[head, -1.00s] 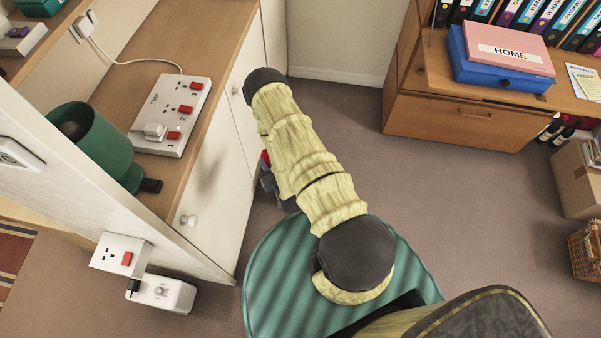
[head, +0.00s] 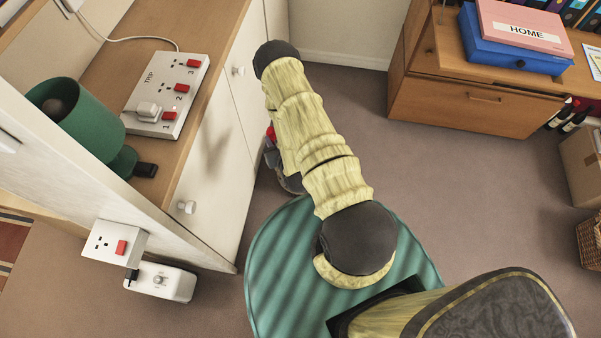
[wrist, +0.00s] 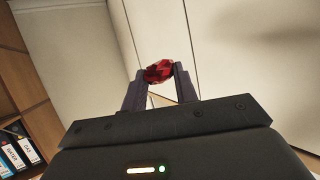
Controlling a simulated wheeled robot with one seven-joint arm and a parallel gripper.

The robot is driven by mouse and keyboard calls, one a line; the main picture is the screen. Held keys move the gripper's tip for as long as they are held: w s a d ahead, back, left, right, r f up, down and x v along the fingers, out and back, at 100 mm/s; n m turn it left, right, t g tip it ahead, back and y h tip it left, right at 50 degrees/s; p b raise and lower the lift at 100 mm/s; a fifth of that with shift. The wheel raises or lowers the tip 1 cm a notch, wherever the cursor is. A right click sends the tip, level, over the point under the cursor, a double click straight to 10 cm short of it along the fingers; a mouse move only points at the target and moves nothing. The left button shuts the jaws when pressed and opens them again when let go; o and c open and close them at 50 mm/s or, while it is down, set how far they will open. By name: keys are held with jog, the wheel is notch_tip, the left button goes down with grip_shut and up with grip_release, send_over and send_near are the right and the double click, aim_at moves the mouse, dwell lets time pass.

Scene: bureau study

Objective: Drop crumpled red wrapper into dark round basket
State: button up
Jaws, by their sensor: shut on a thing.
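The crumpled red wrapper (wrist: 158,71) is pinched between the two fingertips of my gripper (wrist: 161,77) in the wrist view. In the head view, a small red bit of the wrapper (head: 270,134) shows at the left edge of my arm, in front of the white cupboard doors. My gripper (head: 271,152) is mostly hidden behind the arm there. No dark round basket shows clearly. A brown wicker basket (head: 591,243) stands on the floor at the right edge of the head view, partly cut off.
White cupboard doors (head: 213,165) with knobs stand close to my gripper on the left. Above them are a power strip (head: 166,95) and a green lamp (head: 78,118). A wooden desk (head: 470,100) and a cardboard box (head: 581,165) are at right. Carpet (head: 450,190) between is clear.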

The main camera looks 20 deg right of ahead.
jog(key=shift+h, duration=0.3)
jog(key=w+d+f+b, duration=0.2)
jog(key=f+b, duration=0.4)
jog(key=b, duration=0.2)
jog(key=w+d+f+b, duration=0.2)
jog(key=w+f+b, duration=0.1)
jog(key=f+b, duration=0.3)
jog(key=w+d+f+b, duration=0.2)
jog(key=f+b, duration=0.4)
jog(key=b, duration=0.5)
jog(key=shift+w+d+f, duration=0.2)
jog(key=shift+d+f, duration=0.2)
jog(key=shift+d, duration=0.15)
jog(key=shift+m, duration=0.3)
jog(key=w+d+f+b, duration=0.1)
jog(key=d+f+b, duration=0.2)
jog(key=b, duration=0.5)
jog(key=d+f+b, duration=0.3)
jog(key=f+b, duration=0.3)
jog(key=b, duration=0.2)
jog(key=w+d+f+b, duration=0.1)
jog(key=d+f+b, duration=0.2)
jog(key=f+b, duration=0.2)
jog(key=shift+w+d+b, duration=0.15)
jog(key=shift+w+b, duration=0.2)
jog(key=shift+b, duration=1.1)
jog(key=shift+f, duration=0.1)
notch_tip(320, 180, down, 6)
jog(key=b, duration=0.4)
jog(key=shift+b, duration=0.4)
